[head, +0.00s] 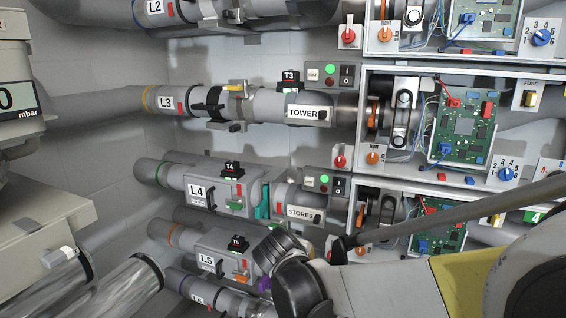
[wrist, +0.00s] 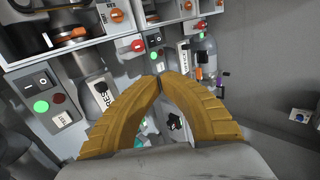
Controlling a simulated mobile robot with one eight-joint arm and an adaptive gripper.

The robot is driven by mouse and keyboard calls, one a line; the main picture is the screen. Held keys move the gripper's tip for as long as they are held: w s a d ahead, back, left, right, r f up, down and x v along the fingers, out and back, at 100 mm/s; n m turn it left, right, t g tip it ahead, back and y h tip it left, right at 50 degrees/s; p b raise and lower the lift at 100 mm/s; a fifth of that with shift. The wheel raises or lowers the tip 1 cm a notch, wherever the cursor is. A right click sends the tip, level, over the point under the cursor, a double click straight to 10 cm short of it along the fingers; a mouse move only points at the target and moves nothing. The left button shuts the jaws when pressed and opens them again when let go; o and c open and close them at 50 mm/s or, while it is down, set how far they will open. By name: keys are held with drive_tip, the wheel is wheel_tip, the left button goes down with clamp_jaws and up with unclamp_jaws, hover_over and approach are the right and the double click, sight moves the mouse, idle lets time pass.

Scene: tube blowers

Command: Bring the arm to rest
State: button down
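My gripper (wrist: 161,78) shows in the wrist view as two curved tan fingers whose tips come together. Nothing is visible between the tips. In the head view my arm (head: 385,288) reaches in from the lower right, in front of the lower tubes and the lower control box. The fingers cannot be made out there.
Labelled tubes, such as L3 (head: 172,101) and L4 (head: 200,190), run along the wall. Open boxes with green circuit boards (head: 464,127) and knobs fill the right. A mbar gauge (head: 18,99) stands at left. Glass tubes (head: 115,290) lie lower left.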

drive_tip(key=s+d+r+m+g+y, duration=0.1)
drive_tip(key=s+d+r+m, duration=0.1)
drive_tip(key=s+d+m, duration=0.4)
drive_tip(key=s+d+r+m+g+y, duration=0.1)
drive_tip(key=s+d+r, duration=0.25)
drive_tip(key=s, duration=0.45)
drive_tip(key=s+d+f+m, duration=0.1)
drive_tip(key=s+m, duration=0.2)
drive_tip(key=s, duration=0.2)
drive_tip(key=s+d+f+m+y, duration=0.1)
drive_tip(key=s+d+m, duration=0.1)
drive_tip(key=s, duration=0.4)
drive_tip(key=shift+s+d+f+m+t, duration=0.25)
drive_tip(key=shift+s+f+m+t, duration=0.1)
drive_tip(key=shift+m, duration=0.25)
